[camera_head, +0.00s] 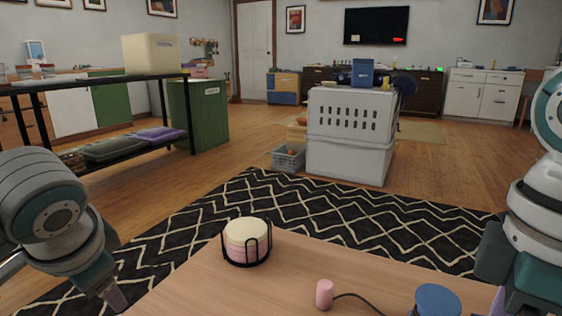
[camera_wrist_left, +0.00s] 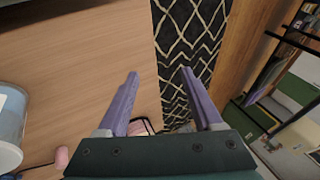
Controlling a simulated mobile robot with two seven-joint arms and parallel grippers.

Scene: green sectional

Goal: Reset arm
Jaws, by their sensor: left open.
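My left gripper (camera_head: 113,298) is low at the left in the head view, beside the table's left edge. The left wrist view shows its two purple fingers (camera_wrist_left: 158,72) spread apart with nothing between the tips. The tips are over the border of the wooden table (camera_wrist_left: 80,70) and the patterned rug (camera_wrist_left: 185,50). My right arm is at the right edge of the head view. Only a sliver of purple on its gripper (camera_head: 497,301) shows at the bottom right, so its jaws cannot be judged.
On the table, a black wire holder (camera_head: 246,262) carries a stack of cream and pink discs (camera_head: 247,237). A pink cylinder (camera_head: 324,294) with a dark cord and a blue round-topped object (camera_head: 438,300) stand nearer. A white crate (camera_head: 348,160) stands beyond the rug. The table's middle is clear.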

